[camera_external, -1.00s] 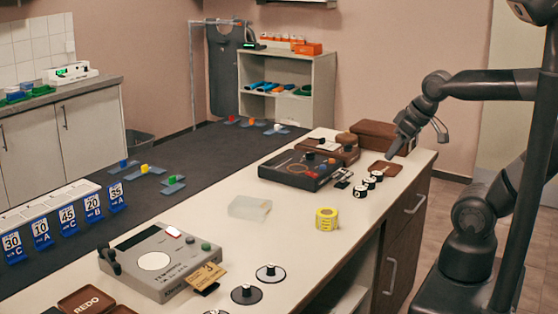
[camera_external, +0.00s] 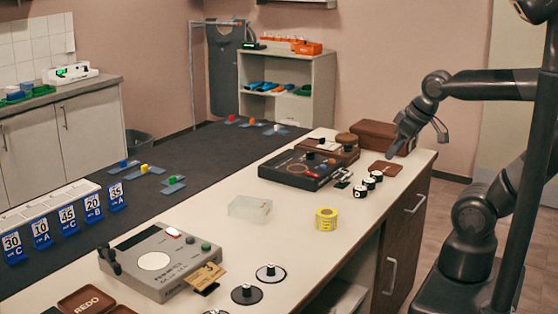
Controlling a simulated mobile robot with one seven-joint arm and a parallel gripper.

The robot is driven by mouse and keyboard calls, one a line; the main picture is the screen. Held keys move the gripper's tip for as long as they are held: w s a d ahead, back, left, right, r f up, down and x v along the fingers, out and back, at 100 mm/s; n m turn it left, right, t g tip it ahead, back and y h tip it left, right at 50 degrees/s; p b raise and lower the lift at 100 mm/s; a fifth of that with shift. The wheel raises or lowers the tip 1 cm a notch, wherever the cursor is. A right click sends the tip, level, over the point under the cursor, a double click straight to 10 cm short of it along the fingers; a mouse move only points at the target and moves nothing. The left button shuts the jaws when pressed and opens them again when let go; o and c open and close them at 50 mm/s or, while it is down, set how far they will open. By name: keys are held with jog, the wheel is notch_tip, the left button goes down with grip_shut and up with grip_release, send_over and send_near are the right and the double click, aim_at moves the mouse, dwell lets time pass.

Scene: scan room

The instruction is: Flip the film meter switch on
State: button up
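A grey metal instrument box (camera_external: 140,281) stands at the near end of the long counter; it looks like the film meter, though its lettering is too small to read surely. Its top has a white disc, a black lever at the left, a small white-and-red switch (camera_external: 173,232) at the back edge, and a green knob at the right. The switch's position cannot be made out. My gripper (camera_external: 393,152) hangs above the far right end of the counter, well away from the grey box. Its fingers are too small and dark to judge.
A black panel device (camera_external: 301,169) and a brown case (camera_external: 375,137) stand near my gripper. A yellow tape roll (camera_external: 326,219), a clear block (camera_external: 250,208) and black knobs (camera_external: 270,272) lie along the counter. Numbered blue stands (camera_external: 68,221) line the left. The mid-counter is partly clear.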

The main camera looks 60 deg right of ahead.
jog(key=shift+w+r, duration=0.15)
jog(key=shift+w, duration=0.05)
jog(key=shift+c, duration=0.8)
jog(key=w+a+r+n, duration=0.1)
jog(key=w, duration=0.2)
jog(key=w+a+r+n, duration=0.1)
jog(key=w+a, duration=0.1)
jog(key=w, duration=0.1)
jog(key=w+a+r+n, duration=0.1)
jog(key=w+n, duration=0.1)
jog(key=w, duration=0.1)
jog(key=shift+w+a+r+g+y, duration=0.1)
jog(key=shift+w+a+g+y, duration=0.2)
jog(key=shift+w+g, duration=0.1)
grip_shut()
jog(key=w+a+f+n+g+y, duration=0.1)
jog(key=w+a+f+n+y, duration=0.2)
jog(key=w+a, duration=0.4)
jog(key=w+a+f+n+g+y, duration=0.1)
jog(key=w+a+f+n, duration=0.5)
jog(key=w, duration=1.2)
jog(key=w+a+f+n+g+y, duration=0.1)
jog(key=w+a+f+n+y, duration=0.3)
jog(key=w+a, duration=0.4)
jog(key=shift+w+f+n+g+y, duration=0.3)
jog(key=shift+w+n, duration=0.5)
jog(key=shift+w, duration=1.75)
